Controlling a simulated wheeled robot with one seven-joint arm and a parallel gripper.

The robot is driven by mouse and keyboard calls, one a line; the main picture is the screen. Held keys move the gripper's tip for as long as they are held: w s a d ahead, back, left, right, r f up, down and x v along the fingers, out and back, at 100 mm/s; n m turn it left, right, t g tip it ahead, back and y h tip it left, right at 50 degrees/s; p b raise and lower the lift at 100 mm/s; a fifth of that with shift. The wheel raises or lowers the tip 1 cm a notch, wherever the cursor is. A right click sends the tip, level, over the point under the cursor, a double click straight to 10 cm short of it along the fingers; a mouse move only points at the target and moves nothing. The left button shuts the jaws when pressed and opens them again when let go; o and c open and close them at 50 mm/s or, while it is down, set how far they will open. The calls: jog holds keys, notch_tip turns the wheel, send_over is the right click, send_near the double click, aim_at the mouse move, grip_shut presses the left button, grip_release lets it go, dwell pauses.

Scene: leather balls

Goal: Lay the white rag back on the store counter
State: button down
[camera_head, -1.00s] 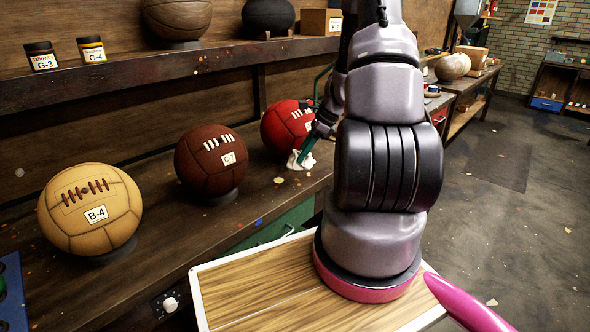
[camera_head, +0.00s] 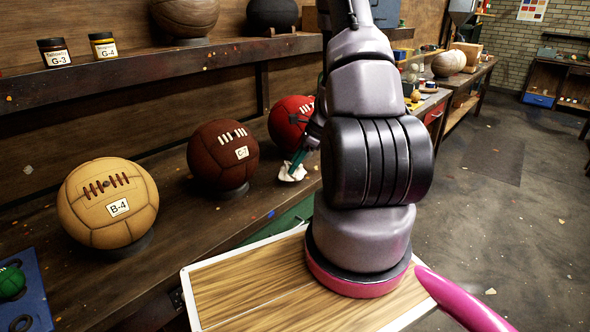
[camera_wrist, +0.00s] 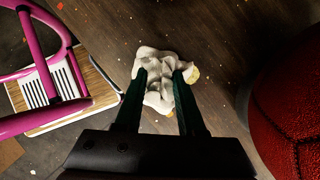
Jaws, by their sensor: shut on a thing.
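The white rag (camera_wrist: 158,72) is bunched between the two green fingers of my gripper (camera_wrist: 157,90) in the wrist view. My gripper is shut on it. In the head view the rag (camera_head: 291,173) shows at the tip of my gripper (camera_head: 297,163), over the dark wooden counter (camera_head: 215,225), in front of the red ball. I cannot tell whether the rag touches the counter.
A red ball (camera_head: 288,120) stands close to my gripper, partly hidden by my arm. A brown ball (camera_head: 222,157) and a tan ball (camera_head: 105,200) sit further left on stands. A shelf (camera_head: 150,75) with jars runs above. The counter's front strip is mostly clear.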

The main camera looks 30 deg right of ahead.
jog(key=shift+f, duration=1.25)
jog(key=c, duration=0.5)
grip_release()
jog(key=shift+f, duration=0.15)
